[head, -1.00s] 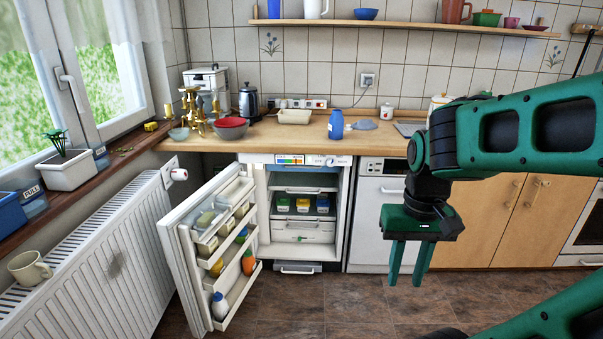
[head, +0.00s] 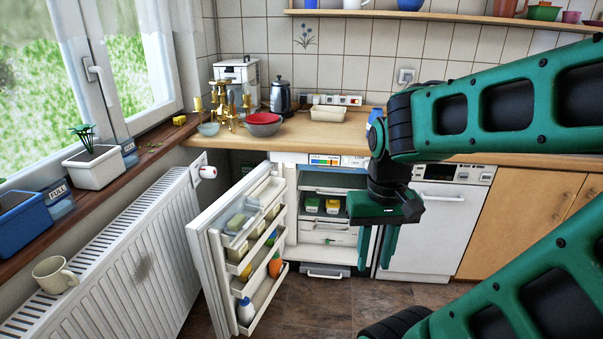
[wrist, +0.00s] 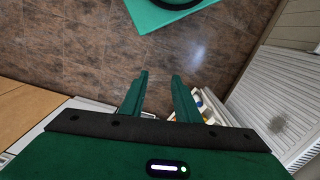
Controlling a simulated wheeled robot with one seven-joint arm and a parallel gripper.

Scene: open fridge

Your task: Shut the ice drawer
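The small white fridge (head: 290,213) stands open under the counter. Inside it, an upper drawer front with a handle (head: 333,191) sits above a shelf of small packages. A white lower drawer (head: 322,237) is below that shelf. I cannot tell which one is the ice drawer, nor how far either is pulled out. My gripper (head: 375,262) points down in front of the fridge's right side and hides part of it. The gripper is open and empty; its two fingers also show apart in the wrist view (wrist: 160,88).
The fridge door (head: 215,270), with loaded shelves, stands open to the left, near the white radiator (head: 140,260). A white dishwasher (head: 432,225) is to the right of the fridge. The wooden counter (head: 295,135) runs above. The brown floor in front (head: 310,310) is clear.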

